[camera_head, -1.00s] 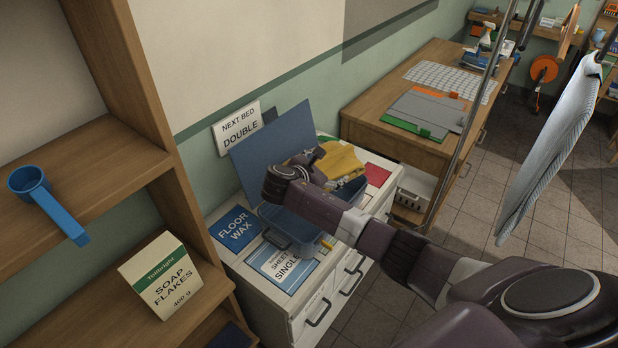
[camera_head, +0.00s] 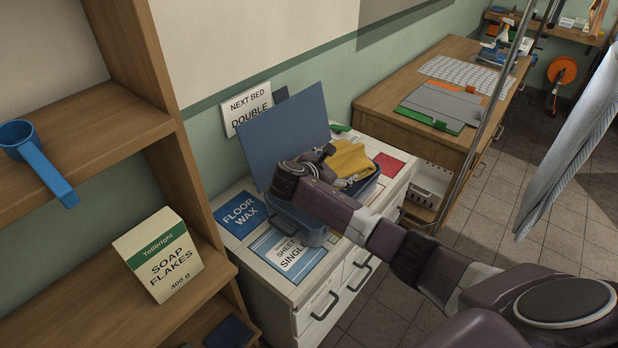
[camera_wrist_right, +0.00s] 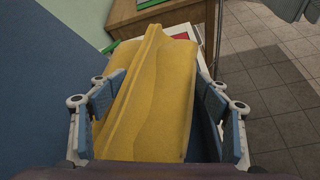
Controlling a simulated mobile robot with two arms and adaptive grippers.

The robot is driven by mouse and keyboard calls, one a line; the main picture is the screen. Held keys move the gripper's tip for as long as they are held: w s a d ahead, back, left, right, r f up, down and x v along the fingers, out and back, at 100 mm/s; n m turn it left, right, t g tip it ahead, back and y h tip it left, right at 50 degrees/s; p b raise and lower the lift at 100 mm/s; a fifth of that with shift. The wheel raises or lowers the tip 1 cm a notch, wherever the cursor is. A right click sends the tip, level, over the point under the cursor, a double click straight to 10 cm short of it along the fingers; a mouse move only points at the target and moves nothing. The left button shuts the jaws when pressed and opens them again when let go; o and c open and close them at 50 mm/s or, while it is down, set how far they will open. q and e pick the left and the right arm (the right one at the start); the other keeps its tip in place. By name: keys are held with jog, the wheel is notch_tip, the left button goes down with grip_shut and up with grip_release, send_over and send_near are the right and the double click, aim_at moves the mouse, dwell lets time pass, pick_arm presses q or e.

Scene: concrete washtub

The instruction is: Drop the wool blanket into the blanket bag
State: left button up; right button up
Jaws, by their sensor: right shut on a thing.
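A folded yellow cloth, which looks like the wool blanket (camera_head: 352,160), is between the fingers of my right gripper (camera_wrist_right: 157,105). The right wrist view shows the blanket (camera_wrist_right: 150,95) filling the space between both fingers, which are shut on it. The blue blanket bag (camera_head: 303,228) stands open on the white cabinet with its flap (camera_head: 286,136) raised behind. The blanket is over the bag's right part. My right wrist and forearm hide much of the opening, so I cannot tell how deep the blanket hangs. My left gripper is out of view.
A floor wax card (camera_head: 240,214) and a sheet single card (camera_head: 288,254) lie on the white cabinet (camera_head: 315,300). A red item (camera_head: 389,167) lies on its right side. A wooden desk (camera_head: 380,98) stands behind. A shelf with soap flakes (camera_head: 160,255) is at left.

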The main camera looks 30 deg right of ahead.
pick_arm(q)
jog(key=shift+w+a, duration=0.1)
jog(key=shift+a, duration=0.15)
pick_arm(e)
jog(key=shift+d+r, duration=0.1)
jog(key=o, duration=2)
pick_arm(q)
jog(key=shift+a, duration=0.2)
pick_arm(e)
jog(key=shift+o, duration=0.8)
jog(key=shift+s, duration=0.1)
jog(key=v, duration=1.2)
